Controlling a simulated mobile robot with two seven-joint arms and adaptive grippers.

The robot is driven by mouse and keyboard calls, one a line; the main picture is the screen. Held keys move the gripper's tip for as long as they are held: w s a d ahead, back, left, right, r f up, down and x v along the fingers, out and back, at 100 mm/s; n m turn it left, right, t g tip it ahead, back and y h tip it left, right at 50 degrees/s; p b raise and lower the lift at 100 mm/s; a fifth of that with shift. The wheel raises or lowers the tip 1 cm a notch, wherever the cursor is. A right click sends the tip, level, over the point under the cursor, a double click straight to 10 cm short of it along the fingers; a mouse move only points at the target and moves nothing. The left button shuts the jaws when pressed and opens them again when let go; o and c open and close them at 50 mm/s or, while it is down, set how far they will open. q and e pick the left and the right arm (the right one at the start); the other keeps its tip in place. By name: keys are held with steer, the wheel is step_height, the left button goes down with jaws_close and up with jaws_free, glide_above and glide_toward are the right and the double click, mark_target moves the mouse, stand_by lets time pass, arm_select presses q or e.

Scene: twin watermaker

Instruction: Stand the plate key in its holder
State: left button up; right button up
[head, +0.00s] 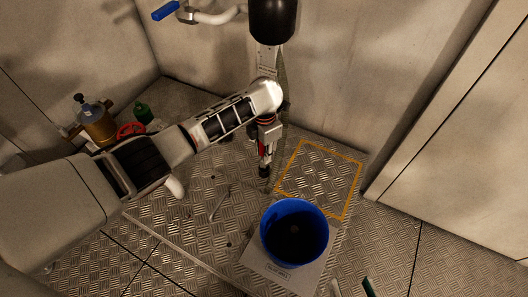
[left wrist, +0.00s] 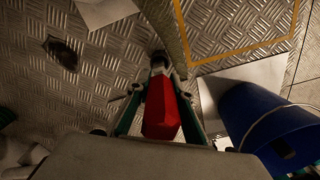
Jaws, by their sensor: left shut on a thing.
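My left gripper (head: 264,150) points down above the tread-plate floor and is shut on a red piece, which I take to be the plate key (left wrist: 160,112). In the left wrist view the red body lies between the green-sided fingers, with a dark end beyond it. In the head view only a little red and a dark lower end show below the wrist. I cannot make out the holder for certain. Two slim pieces at the bottom edge of the head view may be my right gripper (head: 352,287), but most of it is out of frame.
A blue bucket (head: 295,205) stands on a pale labelled plate (head: 262,262), beside a yellow-outlined floor rectangle (head: 322,175). A brass fitting (head: 96,125), red handwheel (head: 131,130) and green bottle (head: 143,112) are at the left. Walls close the back and right.

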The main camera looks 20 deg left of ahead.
arm_select(q)
steer(key=shift+f+b, duration=0.55)
steer(key=shift+f, duration=0.65)
arm_select(e)
steer(key=shift+s+f+g, duration=0.15)
steer(key=shift+s+f, duration=0.1)
steer(key=shift+f, duration=0.3)
steer(key=shift+s+f+g, duration=0.15)
steer(key=shift+s+f, duration=0.05)
steer(key=shift+f, duration=0.3)
arm_select(q)
steer(key=shift+f, duration=0.1)
arm_select(e)
steer(key=shift+f, duration=0.1)
arm_select(q)
steer(key=shift+f, duration=0.45)
arm_select(e)
steer(key=shift+s+f, duration=0.4)
steer(key=shift+f, duration=0.1)
arm_select(q)
steer(key=shift+r, duration=0.1)
steer(key=shift+r+p, duration=0.4)
steer(key=shift+r, duration=0.85)
arm_select(e)
steer(key=r, duration=0.1)
steer(key=w+r, duration=0.1)
steer(key=shift+w+r, duration=0.2)
steer(key=shift+r, duration=0.1)
steer(key=shift+w+r, duration=0.15)
steer(key=shift+r, duration=0.1)
